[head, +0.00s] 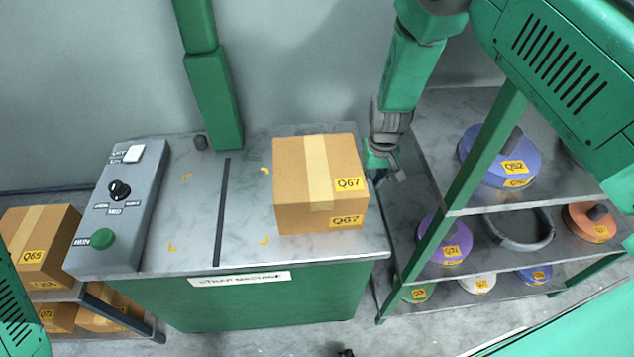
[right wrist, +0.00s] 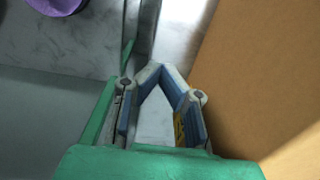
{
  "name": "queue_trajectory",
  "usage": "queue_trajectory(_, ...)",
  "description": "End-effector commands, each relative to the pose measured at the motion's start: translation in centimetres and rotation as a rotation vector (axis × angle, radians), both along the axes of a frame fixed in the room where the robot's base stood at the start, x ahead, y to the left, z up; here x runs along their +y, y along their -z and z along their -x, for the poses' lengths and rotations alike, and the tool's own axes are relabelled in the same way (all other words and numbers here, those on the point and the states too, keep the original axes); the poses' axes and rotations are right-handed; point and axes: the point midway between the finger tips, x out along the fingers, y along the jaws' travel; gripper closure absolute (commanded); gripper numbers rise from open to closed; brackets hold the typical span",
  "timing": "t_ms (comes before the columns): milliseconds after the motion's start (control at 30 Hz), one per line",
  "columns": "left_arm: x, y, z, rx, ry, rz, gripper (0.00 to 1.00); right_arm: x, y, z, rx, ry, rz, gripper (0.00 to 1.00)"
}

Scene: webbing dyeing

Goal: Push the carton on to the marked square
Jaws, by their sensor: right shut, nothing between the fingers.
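The brown carton (head: 290,180), with a tan tape strip and yellow Q67 labels, stands upright on the right part of the machine's grey top. The marked square (head: 195,215) is set out by yellow corner marks on the same top. The carton stands just right of its right-hand marks, outside it. My right gripper (head: 387,172) is low beside the carton's right side, shut and empty. In the right wrist view its fingertips (right wrist: 159,70) meet, and the carton (right wrist: 265,75) fills the right side. I cannot tell whether they touch. My left gripper is not in view.
A dark slot (head: 222,215) runs through the square. A grey control box (head: 122,205) with a green button stands left of the square, and a green post (head: 215,100) rises behind. A shelf rack (head: 455,205) with webbing rolls is close on my right gripper's other side.

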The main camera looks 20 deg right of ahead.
Motion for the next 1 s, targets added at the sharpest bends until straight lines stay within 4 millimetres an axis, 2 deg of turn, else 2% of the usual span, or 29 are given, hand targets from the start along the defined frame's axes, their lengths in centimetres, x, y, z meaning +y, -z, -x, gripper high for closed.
queue_trajectory(467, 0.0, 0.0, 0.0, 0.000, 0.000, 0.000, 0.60, 0.2, 0.0, -0.1, 0.000, -0.001, -0.001, 1.00)
queue_trajectory(1000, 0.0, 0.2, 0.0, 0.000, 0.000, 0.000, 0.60, 2.9, 0.0, -0.7, 0.000, -0.002, 0.000, 1.00)
